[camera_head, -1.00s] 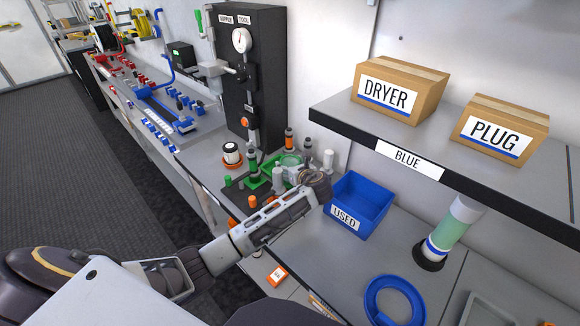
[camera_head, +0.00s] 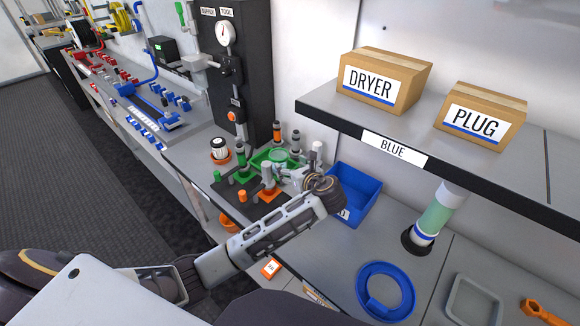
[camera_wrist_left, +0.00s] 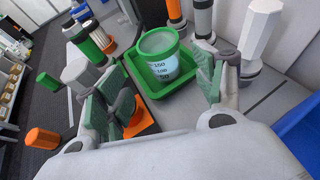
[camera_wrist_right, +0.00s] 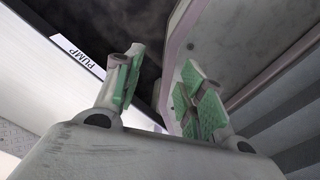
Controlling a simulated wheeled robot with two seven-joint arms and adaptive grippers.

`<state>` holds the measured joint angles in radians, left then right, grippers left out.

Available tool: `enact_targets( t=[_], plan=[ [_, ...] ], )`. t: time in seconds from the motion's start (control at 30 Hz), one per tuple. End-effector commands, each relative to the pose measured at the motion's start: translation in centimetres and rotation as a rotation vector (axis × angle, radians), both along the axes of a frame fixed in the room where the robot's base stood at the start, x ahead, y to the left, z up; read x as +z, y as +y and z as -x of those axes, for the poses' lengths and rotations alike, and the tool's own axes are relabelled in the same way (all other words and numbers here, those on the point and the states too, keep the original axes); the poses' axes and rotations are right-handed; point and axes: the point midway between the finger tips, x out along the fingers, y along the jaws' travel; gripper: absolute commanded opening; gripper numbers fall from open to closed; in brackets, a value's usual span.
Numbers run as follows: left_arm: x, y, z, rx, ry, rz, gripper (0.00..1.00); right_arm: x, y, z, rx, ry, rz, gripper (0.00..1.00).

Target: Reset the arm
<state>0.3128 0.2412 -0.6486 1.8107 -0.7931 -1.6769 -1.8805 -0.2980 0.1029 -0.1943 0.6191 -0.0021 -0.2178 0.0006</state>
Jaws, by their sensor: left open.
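My left gripper (camera_head: 292,178) is open over the back of the workbench, beside the left end of the blue bin. In the left wrist view its green-padded fingers (camera_wrist_left: 165,88) are spread, with nothing held between them. The tray also shows in the head view (camera_head: 262,166). My right gripper (camera_wrist_right: 162,90) shows only in the right wrist view, with its fingers apart and nothing between them.
A blue bin (camera_head: 357,210) is partly hidden behind my left arm. Orange and green fittings (camera_head: 268,183) crowd the dark mat left of the gripper. A shelf (camera_head: 400,133) with DRYER (camera_head: 385,80) and PLUG (camera_head: 480,117) boxes overhangs the right. A blue ring (camera_head: 386,290) lies in front.

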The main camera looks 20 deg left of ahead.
Motion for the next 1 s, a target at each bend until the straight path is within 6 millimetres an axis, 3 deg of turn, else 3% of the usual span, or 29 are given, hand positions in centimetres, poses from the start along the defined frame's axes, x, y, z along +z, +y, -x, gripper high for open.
enact_targets(
  t=[0.67, 1.0],
  plan=[
    [0.1, 0.0, 0.0, 0.001, 0.0, 0.0, 0.69, 0.1, 0.1, -1.1, 0.0, -0.012, -0.001, 0.4],
    [1.8, 0.0, 0.0, 0.001, 0.0, -0.001, 0.69, 1.9, 0.2, -0.4, -0.001, -0.005, -0.002, 0.4]
  ],
)
